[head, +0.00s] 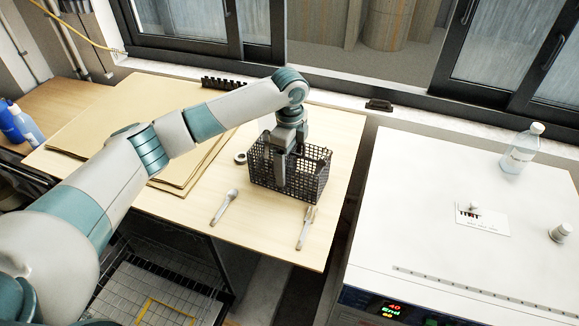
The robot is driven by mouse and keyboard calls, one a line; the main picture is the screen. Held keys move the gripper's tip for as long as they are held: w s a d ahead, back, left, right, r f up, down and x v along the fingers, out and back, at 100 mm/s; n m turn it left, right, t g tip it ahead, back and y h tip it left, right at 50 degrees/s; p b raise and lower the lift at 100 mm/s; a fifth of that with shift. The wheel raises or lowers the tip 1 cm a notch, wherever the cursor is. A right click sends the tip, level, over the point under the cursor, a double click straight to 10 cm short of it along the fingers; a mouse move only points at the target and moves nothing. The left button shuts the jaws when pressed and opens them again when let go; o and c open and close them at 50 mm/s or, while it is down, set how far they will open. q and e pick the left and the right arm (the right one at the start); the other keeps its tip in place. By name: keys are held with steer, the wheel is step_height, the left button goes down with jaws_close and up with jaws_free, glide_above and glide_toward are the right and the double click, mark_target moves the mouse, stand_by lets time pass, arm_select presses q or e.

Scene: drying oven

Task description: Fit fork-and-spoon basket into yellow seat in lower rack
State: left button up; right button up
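The dark mesh basket (314,180) stands on the light wooden table, empty as far as I can see. My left gripper (281,176) points down at the basket, with its fingers at or inside the left part. I cannot tell whether they are shut on a wall or divider. A spoon (225,206) and a fork (307,227) lie on the table in front of the basket. The lower rack (125,282) is a wire rack below the table at the bottom left. The yellow seat (147,308) shows on it, partly cut off by the frame. My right gripper is out of view.
Brown cardboard sheets (95,130) lie on the table's left, under my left arm. A small roll (240,158) sits beside the basket. A white oven (450,210) with a bottle (520,150) on top stands to the right. The table's front edge lies between basket and rack.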

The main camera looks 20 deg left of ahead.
mark_target(291, 152)
arm_select(q)
steer(key=shift+r, duration=0.1)
steer(key=shift+r+b, duration=0.6)
steer(key=shift+r, duration=0.2)
steer(key=shift+d+r+b, duration=0.25)
steer(key=shift+r+b, duration=0.35)
steer(key=shift+r, duration=0.6)
steer(key=s+d+r+b, duration=0.3)
steer(key=d+r, duration=0.4)
steer(key=d, duration=0.3)
steer(key=shift+s+d+b, duration=0.25)
steer(key=shift+s+b, duration=0.1)
steer(key=shift+s, duration=0.15)
steer(key=shift+f, duration=0.1)
